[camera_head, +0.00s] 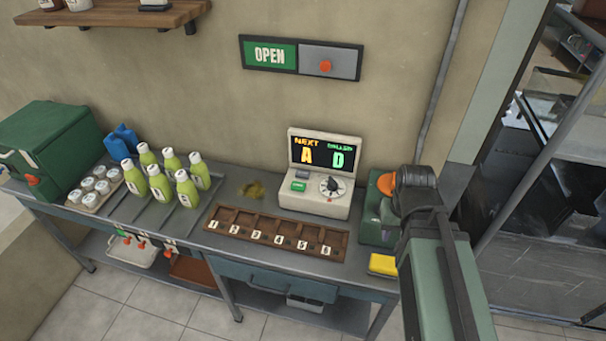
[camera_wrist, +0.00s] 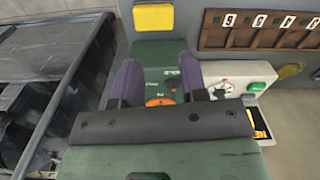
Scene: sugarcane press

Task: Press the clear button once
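A cream console (camera_head: 314,203) stands at the back of the counter, its screen (camera_head: 326,155) reading NEXT A and CALLED D. On its sloped front are a green button (camera_head: 299,186) and a dial (camera_head: 331,187); the button's label is too small to read. In the wrist view the console (camera_wrist: 240,72) is right of my gripper, with the green button (camera_wrist: 256,87) showing. My gripper (camera_wrist: 160,76) is open and empty, its two dark fingers apart over a green box (camera_wrist: 155,50). In the head view my arm hides the fingers.
The green box (camera_head: 375,215) and a yellow sponge (camera_head: 383,264) are right of the console. A numbered wooden rack (camera_head: 276,234) lies in front of it. Several green bottles (camera_head: 160,188) stand to the left. An OPEN sign (camera_head: 270,54) hangs above.

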